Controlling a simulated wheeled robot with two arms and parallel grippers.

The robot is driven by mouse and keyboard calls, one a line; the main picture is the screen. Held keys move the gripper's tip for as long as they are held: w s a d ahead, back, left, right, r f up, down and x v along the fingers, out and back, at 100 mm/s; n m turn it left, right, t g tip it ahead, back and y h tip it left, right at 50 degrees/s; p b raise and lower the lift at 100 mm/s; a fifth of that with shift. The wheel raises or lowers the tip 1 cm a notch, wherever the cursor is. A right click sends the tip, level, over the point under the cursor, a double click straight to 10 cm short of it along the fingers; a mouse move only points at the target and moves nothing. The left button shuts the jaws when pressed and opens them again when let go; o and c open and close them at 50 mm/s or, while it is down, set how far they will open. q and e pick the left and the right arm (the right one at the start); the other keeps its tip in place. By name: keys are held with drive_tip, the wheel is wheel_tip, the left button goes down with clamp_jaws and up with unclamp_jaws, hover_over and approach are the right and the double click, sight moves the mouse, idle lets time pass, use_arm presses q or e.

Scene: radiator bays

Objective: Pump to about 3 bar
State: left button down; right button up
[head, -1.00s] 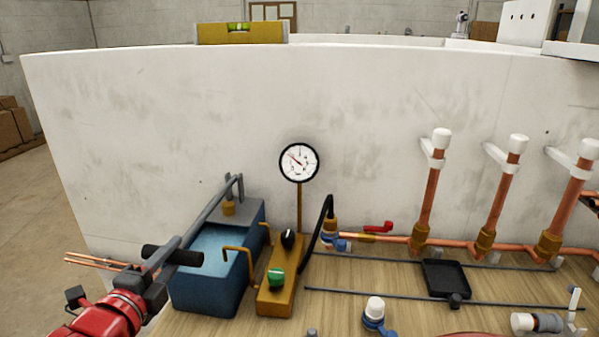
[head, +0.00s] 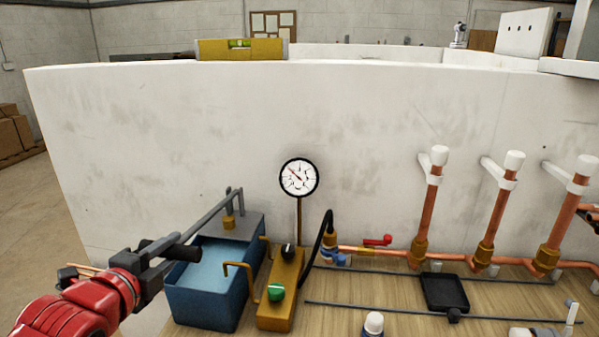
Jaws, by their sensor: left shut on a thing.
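The test pump stands on the wooden bench, with a blue water tank (head: 207,302) and a grey lever handle (head: 207,214) that slopes down to the left. My left gripper (head: 160,254) is shut on the black grip (head: 185,252) at the lever's end, beside the tank's left edge. The round pressure gauge (head: 299,178) stands on a brass stem behind the pump block (head: 278,312). Its red needle points to the upper left; the numbers are too small to read. The block carries a black knob (head: 288,251) and a green knob (head: 276,292). My right gripper is not in view.
A black hose (head: 326,228) runs from the block to a copper pipe with a red valve lever (head: 378,240). Several capped copper risers (head: 431,205) stand at right. A black tray (head: 444,292) and a white-capped fitting (head: 373,323) lie on the bench. A white wall (head: 150,140) stands behind.

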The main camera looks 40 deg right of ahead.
use_arm(q)
drive_tip(key=shift+r, duration=0.2)
drive_tip(key=shift+g+y, duration=0.5)
drive_tip(key=shift+y, duration=0.2)
drive_tip(key=r+p, duration=0.2)
drive_tip(key=r, duration=0.1)
drive_tip(key=d+r+p, duration=0.1)
drive_tip(key=r, duration=0.1)
drive_tip(key=shift+w+d+r, duration=0.1)
drive_tip(key=shift+w+r, duration=0.05)
drive_tip(key=shift+w, duration=0.25)
drive_tip(key=shift+w+d+r, duration=0.15)
drive_tip(key=shift+w+r, duration=0.05)
drive_tip(key=shift+r, duration=0.15)
drive_tip(key=shift+f, duration=0.15)
drive_tip(key=shift+t+h, duration=0.5)
drive_tip(key=shift+h, duration=0.1)
drive_tip(key=f+b, duration=0.2)
drive_tip(key=a+f+b, duration=0.1)
drive_tip(key=f, duration=0.1)
drive_tip(key=s+f+b, duration=0.1)
drive_tip(key=f+b, duration=0.1)
drive_tip(key=shift+a+f+b, duration=0.1)
drive_tip(key=shift+a+b, duration=0.15)
drive_tip(key=shift+b, duration=0.05)
drive_tip(key=shift+s, duration=0.1)
